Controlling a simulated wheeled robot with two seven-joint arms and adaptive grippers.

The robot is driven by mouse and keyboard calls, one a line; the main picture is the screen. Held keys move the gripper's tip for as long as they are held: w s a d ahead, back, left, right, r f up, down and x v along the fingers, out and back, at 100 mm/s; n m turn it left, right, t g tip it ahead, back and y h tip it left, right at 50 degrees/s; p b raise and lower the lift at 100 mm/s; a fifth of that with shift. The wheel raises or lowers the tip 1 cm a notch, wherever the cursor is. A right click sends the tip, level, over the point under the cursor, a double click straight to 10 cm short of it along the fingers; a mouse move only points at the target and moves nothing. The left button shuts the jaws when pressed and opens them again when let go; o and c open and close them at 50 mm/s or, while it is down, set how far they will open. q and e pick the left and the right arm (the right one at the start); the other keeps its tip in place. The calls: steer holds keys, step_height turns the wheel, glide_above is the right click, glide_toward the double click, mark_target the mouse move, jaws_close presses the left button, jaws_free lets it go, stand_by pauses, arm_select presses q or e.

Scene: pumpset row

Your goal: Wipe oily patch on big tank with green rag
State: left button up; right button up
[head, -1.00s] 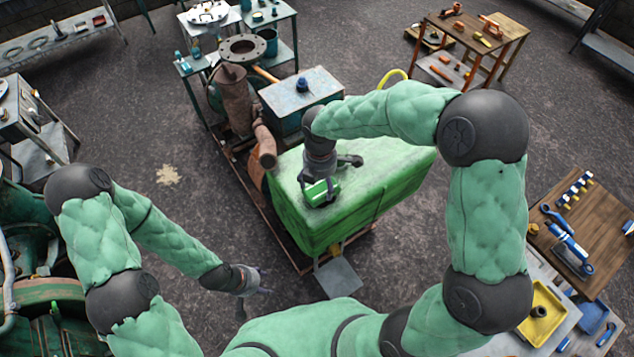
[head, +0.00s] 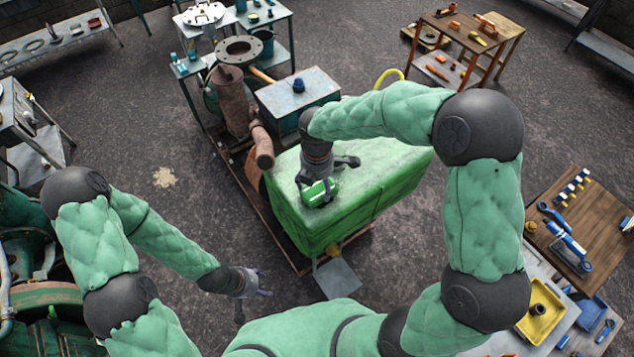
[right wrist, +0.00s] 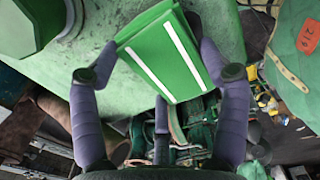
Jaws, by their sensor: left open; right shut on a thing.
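The big green tank (head: 372,205) stands in the middle of the head view, with a pale, worn top. My right gripper (head: 320,188) is over the near left part of the tank's top. It is shut on the green rag (head: 316,194), a folded cloth with white stripes. The rag (right wrist: 165,50) shows between the fingers in the right wrist view, close over the tank's top; I cannot tell whether it touches. I cannot make out the oily patch. My left gripper (head: 252,292) is open and empty, low over the floor left of the tank.
A rusty pipe (head: 264,150) and a blue-grey box (head: 300,98) adjoin the tank's far left side. A wooden tool table (head: 575,215) and a yellow tray (head: 540,312) stand at right. A pale stain (head: 164,177) lies on open floor at left.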

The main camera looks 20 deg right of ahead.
steer(key=shift+f, duration=0.3)
stand_by(0.5)
stand_by(0.8)
stand_by(0.6)
steer(key=shift+w+d+p, duration=0.2)
steer(key=shift+w+d, duration=0.1)
steer(key=shift+d, duration=0.55)
steer(key=shift+w+d+p, duration=0.15)
steer(key=shift+w+d, duration=0.1)
steer(key=shift+d, duration=0.6)
steer(key=shift+s+a, duration=0.25)
steer(key=shift+a, duration=0.5)
steer(key=shift+s+a, duration=0.25)
steer(key=shift+a, duration=0.45)
steer(key=shift+s+a, duration=0.25)
steer(key=shift+a, duration=0.5)
